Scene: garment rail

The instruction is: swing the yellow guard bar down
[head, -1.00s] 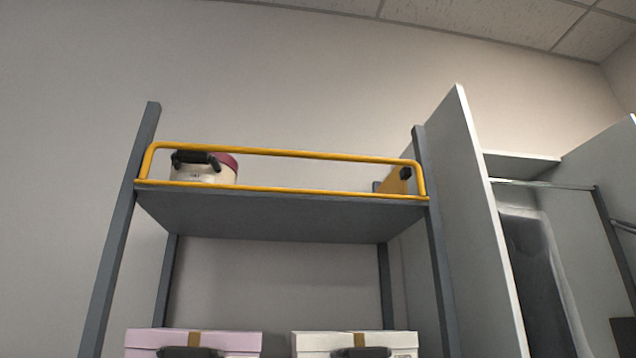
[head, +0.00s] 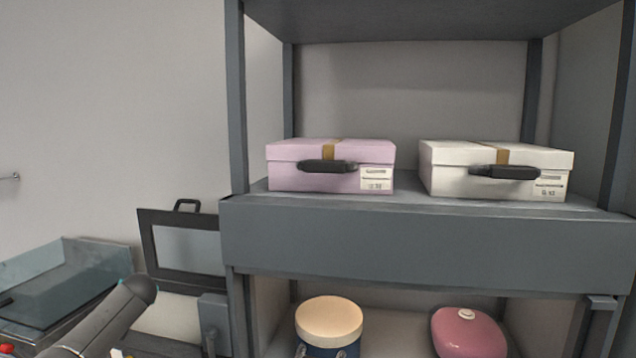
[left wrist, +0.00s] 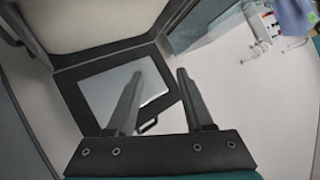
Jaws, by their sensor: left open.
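The yellow guard bar is outside both current views. In the head view from a second ago it stands raised along the front of the rack's top shelf. The grey rack (head: 420,240) now shows only its lower part in the head view. My left gripper (left wrist: 158,74) is open, with nothing between its two fingers, in the left wrist view. Beyond its fingers is a dark-framed lid with a pale window (left wrist: 68,82). The gripper does not show clearly in the head view; a grey arm link of mine is at lower left. My right gripper is in neither view.
A lilac box (head: 285,180) and a white box (head: 445,185) with dark handles sit on the middle shelf. A round cream-lidded box (head: 328,318) and a pink case (head: 468,335) are below. The dark-framed lid (head: 152,245) stands upright left of the rack, near a glassy bin (head: 85,265).

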